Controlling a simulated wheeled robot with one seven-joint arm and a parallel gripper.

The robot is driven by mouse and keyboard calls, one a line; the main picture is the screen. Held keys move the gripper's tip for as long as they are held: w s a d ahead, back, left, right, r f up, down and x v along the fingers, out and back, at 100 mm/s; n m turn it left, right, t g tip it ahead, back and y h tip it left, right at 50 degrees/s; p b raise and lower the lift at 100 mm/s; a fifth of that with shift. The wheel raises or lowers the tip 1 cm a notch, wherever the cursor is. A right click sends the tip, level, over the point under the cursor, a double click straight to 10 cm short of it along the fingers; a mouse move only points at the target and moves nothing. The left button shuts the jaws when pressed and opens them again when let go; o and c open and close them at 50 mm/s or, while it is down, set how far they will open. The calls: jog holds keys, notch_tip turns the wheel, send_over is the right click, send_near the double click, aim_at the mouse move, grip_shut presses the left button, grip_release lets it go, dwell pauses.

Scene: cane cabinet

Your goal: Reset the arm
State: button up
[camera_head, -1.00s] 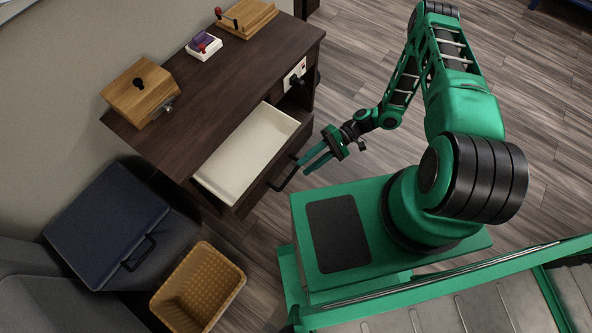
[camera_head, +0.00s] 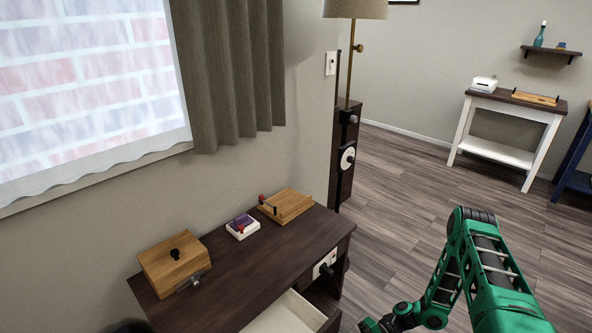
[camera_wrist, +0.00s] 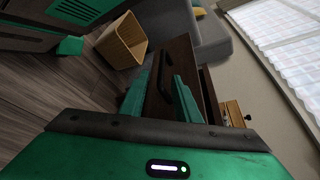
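My green arm (camera_head: 480,275) shows at the lower right of the head view, its wrist end running off the bottom edge. In the wrist view my gripper (camera_wrist: 162,76) has its two green fingers apart with nothing held. The dark drawer handle (camera_wrist: 179,97) shows between and beyond the fingers; I cannot tell how close it is. The cabinet drawer (camera_head: 287,316) stands pulled out, with its pale inside partly in view.
The dark desk (camera_head: 250,270) carries a wooden box (camera_head: 172,266), a small white-and-purple device (camera_head: 242,226) and a wooden tray (camera_head: 287,205). A woven basket (camera_wrist: 122,42) stands on the floor. A white side table (camera_head: 505,110) is far right. Open floor (camera_head: 405,185) lies between.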

jog(key=w+d+r+t+h, duration=0.1)
jog(key=w+d+r+h, duration=0.15)
jog(key=d+r, duration=0.5)
jog(key=w+d+r+h, duration=0.1)
jog(key=d+r+h, duration=0.3)
jog(key=r, duration=0.6)
jog(key=w+d+r+t+h, duration=0.1)
jog(key=w+d+r+h, duration=0.15)
jog(key=d+r, duration=0.5)
jog(key=s+d+r+m+t+h, duration=0.15)
jog(key=s+r, duration=0.25)
jog(key=r, duration=0.4)
jog(key=s+d+r+m+t+h, duration=0.15)
jog(key=s+r, duration=0.25)
jog(key=r, duration=0.5)
jog(key=s+d+r+m+h, duration=0.1)
jog(key=s+r, duration=0.2)
jog(key=s, duration=0.3)
jog(key=s+d+r+t, duration=0.1)
jog(key=s+r, duration=0.2)
jog(key=s, duration=0.3)
jog(key=shift+s+r+m+h, duration=0.25)
jog(key=shift+r+m+h, duration=0.15)
jog(key=shift+w, duration=0.15)
jog(key=shift+w+f, duration=0.25)
jog(key=shift+w, duration=0.25)
